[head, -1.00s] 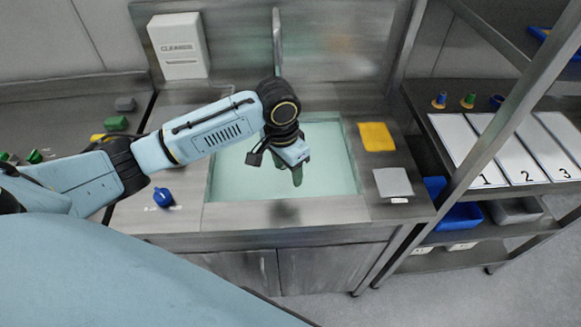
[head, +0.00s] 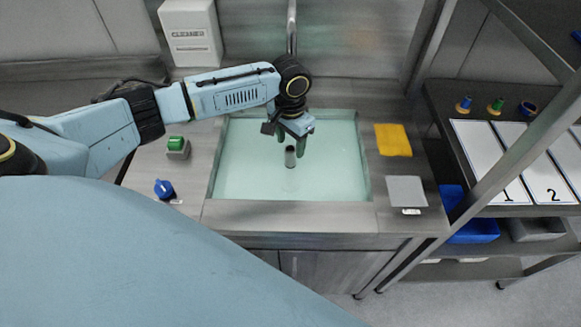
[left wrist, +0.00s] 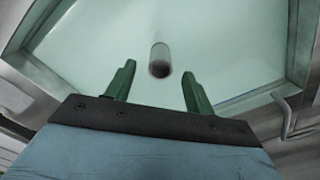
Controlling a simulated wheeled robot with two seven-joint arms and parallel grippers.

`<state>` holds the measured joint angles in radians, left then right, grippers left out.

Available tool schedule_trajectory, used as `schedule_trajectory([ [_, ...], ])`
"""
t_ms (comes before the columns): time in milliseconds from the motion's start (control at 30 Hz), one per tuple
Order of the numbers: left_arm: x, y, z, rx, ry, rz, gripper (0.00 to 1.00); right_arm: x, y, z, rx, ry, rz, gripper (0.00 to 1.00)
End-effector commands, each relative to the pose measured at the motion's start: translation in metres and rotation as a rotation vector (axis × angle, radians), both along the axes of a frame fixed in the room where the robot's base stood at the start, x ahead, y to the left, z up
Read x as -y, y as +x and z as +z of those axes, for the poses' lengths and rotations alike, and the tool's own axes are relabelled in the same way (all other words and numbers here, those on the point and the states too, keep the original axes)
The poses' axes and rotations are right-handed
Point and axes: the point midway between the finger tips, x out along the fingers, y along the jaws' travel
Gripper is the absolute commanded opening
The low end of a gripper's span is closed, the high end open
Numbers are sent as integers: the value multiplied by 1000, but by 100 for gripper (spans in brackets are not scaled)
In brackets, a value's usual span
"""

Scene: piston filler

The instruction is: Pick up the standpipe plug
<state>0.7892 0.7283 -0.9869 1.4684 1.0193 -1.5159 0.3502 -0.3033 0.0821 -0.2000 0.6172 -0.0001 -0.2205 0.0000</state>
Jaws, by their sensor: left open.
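The standpipe plug (head: 290,157) is a short grey cylinder with a dark top. It stands upright in the pale green water of the sink (head: 240,190). In the left wrist view the plug (left wrist: 160,62) shows just beyond the fingertips, between their lines. My left gripper (head: 298,145) is over the sink, above and close to the plug. Its green fingers (left wrist: 155,85) are open with nothing between them. The plug's lower part is under water and blurred. My right gripper is not in view.
A tap (head: 291,30) rises behind the sink. A yellow cloth (head: 393,140) and a grey pad (head: 406,190) lie on the right ledge. A blue knob (head: 164,189) and a green-topped item (head: 177,146) are on the left counter. A shelf rack post (head: 480,165) stands at right.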

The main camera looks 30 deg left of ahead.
Motion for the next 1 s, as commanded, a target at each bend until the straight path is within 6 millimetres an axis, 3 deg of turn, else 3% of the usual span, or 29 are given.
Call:
schedule_trajectory([
  [300, 0, -1, -45, -3, 2, -1, 54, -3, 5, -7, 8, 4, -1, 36],
  [567, 0, -1, -48, -1, 1, -1, 54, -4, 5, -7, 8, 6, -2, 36],
  [1000, 0, -1, -47, -1, 1, -1, 0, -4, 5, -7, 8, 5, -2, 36],
])
